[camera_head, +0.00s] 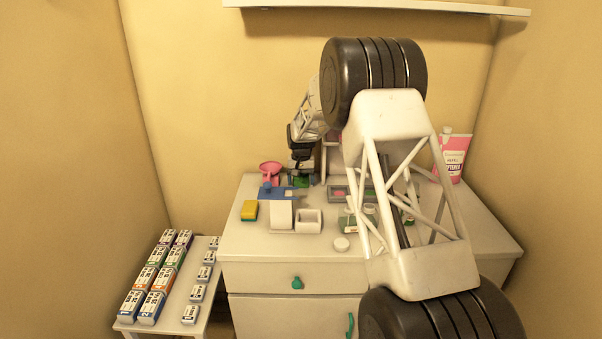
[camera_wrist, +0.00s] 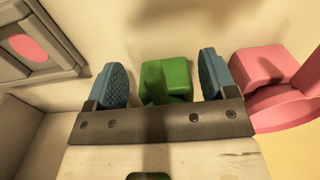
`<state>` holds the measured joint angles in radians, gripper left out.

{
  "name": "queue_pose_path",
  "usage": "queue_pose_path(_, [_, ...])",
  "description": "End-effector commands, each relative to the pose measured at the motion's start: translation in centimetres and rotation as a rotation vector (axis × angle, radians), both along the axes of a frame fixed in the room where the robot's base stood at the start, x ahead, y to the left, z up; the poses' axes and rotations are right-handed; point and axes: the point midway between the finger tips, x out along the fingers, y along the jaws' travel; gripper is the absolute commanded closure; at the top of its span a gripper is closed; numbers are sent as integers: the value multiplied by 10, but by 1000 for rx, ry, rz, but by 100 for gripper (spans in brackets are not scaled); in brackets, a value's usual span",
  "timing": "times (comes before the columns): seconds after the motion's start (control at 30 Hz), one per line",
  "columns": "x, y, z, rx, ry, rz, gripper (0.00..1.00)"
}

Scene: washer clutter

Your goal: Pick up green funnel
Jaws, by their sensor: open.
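The green funnel (camera_wrist: 178,75) shows in the wrist view as a green blocky shape between my two blue fingertips; its lower part is hidden behind the bar of my gripper (camera_wrist: 163,82). My gripper is open, with a finger on each side of the green shape and a visible gap to both. In the head view, green (camera_head: 303,182) shows on the dresser top right below my gripper (camera_head: 301,172), partly covered by it. Its full funnel shape cannot be made out.
A pink funnel (camera_head: 270,169) stands close by on the left; in the wrist view its pink body (camera_wrist: 262,75) is just beyond the right finger. A yellow sponge (camera_head: 249,211) and white containers (camera_head: 308,224) stand nearer the front.

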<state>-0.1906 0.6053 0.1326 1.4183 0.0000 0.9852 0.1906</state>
Motion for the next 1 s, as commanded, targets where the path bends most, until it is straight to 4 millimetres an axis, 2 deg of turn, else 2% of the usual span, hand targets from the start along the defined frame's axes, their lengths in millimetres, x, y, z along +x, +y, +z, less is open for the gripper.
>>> queue_pose_path(0.27, [0, 0, 0, 0, 0, 0, 24])
queue_pose_path(0.77, [0, 0, -1, 0, 0, 0, 100])
queue_pose_path(1.0, [0, 0, -1, 0, 0, 0, 100])
